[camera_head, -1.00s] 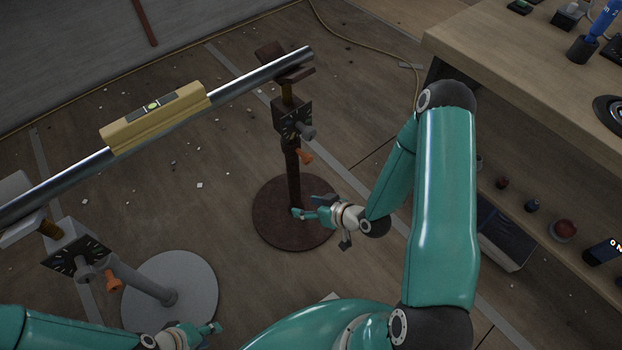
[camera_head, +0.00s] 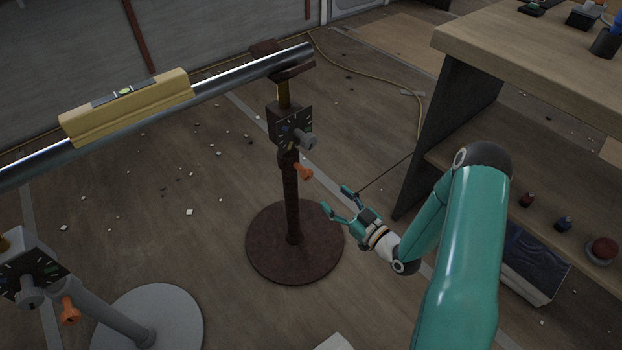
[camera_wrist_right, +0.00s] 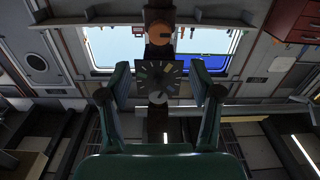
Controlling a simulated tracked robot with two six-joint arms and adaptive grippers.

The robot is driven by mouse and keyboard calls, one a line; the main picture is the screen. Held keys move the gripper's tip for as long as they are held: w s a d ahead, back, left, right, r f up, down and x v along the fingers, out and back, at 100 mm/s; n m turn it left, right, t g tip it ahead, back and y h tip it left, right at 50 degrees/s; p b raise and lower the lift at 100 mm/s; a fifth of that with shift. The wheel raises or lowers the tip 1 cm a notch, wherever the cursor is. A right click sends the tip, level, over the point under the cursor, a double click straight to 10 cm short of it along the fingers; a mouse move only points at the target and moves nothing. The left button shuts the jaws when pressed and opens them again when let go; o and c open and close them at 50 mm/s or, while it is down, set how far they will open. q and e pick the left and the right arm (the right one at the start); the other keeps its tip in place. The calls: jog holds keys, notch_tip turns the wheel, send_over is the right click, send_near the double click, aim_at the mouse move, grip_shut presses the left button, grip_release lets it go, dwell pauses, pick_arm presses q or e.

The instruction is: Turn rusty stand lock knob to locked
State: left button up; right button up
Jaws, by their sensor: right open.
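The rusty stand (camera_head: 291,200) is a dark brown post on a round base, upright at the middle of the head view. Its orange knob (camera_head: 304,173) sticks out below a black dial plate with a grey knob (camera_head: 305,141). In the right wrist view the orange knob (camera_wrist_right: 159,33), the dial plate (camera_wrist_right: 147,72) and the grey knob (camera_wrist_right: 158,98) line up between the fingers. My right gripper (camera_head: 337,199) is open and empty, right of the post and below the orange knob, apart from it. It also shows in the wrist view (camera_wrist_right: 160,78). My left gripper is out of view.
A steel pipe (camera_head: 225,80) rests on the rusty stand's top, carrying a yellow spirit level (camera_head: 128,108). A grey stand (camera_head: 165,315) with its own orange knob is at lower left. A wooden workbench (camera_head: 540,50) with a lower shelf stands at right. Small debris litters the floor.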

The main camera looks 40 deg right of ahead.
aim_at(309, 176)
jog(key=w, duration=0.3)
jog(key=w+b, duration=0.1)
jog(key=w, duration=0.3)
jog(key=w+a, duration=0.1)
jog(key=w, duration=0.2)
jog(key=shift+w, duration=0.4)
jog(key=c, duration=1.1)
jog(key=shift+b, duration=0.3)
jog(key=shift+c, duration=0.2)
